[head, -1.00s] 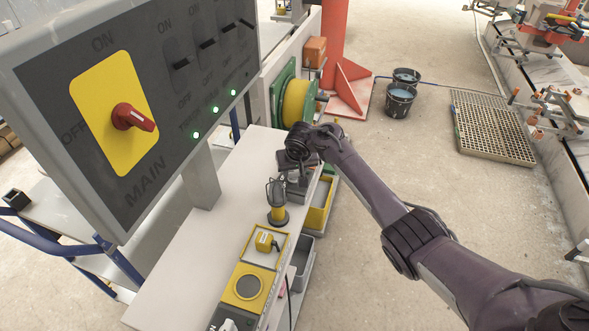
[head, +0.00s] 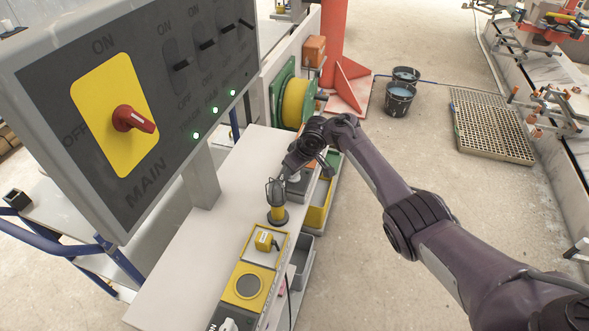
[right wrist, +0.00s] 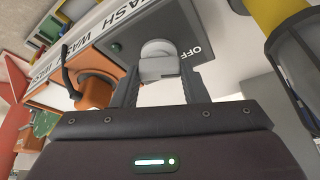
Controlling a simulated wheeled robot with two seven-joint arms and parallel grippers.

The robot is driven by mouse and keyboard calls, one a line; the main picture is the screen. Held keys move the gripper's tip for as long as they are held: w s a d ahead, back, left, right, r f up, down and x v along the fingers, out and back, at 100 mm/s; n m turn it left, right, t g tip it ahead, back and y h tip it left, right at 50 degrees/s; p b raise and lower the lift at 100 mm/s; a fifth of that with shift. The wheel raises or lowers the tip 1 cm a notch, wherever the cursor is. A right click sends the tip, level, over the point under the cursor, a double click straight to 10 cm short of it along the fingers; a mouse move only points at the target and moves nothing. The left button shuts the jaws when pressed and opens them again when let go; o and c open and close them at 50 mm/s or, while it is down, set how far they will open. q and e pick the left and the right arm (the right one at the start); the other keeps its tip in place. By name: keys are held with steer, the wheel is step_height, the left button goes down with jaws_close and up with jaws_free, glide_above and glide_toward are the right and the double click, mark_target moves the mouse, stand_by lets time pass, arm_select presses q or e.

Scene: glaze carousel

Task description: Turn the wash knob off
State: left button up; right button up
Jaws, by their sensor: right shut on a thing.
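The wash knob (right wrist: 158,50) is a pale grey round knob with a flat grip. It sits on a dark plate (right wrist: 118,42) marked OFF, beside a white strip lettered WASH. My right gripper (right wrist: 159,72) is shut on the knob's grip, one finger at each side. In the head view my right gripper (head: 292,172) slants down to the bench just behind the caged lamp, and it and the lamp mostly hide the knob. Which way the knob points is hard to tell. My left gripper is in neither view.
The caged yellow lamp (head: 277,213) stands close to my right gripper. The main panel (head: 60,95) with its red knob (head: 133,118) rises at the left. An orange thing with a black handle (right wrist: 95,88) is near the fingers. Open floor lies right of the bench.

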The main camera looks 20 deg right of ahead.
steer(key=n+b, duration=0.1)
steer(key=n+y+b, duration=0.1)
steer(key=n+b, duration=0.1)
steer(key=shift+w+d+f+g, duration=0.1)
steer(key=shift+w+f+g, duration=0.05)
steer(key=shift+g, duration=0.15)
steer(key=shift+r+n+g+b, duration=0.2)
steer(key=shift+n+g+b, duration=0.2)
steer(key=shift+n+b, duration=1)
steer(key=o, duration=1)
steer(key=shift+d+r, duration=0.1)
steer(key=shift+y, duration=0.3)
steer(key=v, duration=0.7)
steer(key=shift+d+r+p, duration=0.1)
steer(key=shift+r+p, duration=0.2)
steer(key=shift+p, duration=0.05)
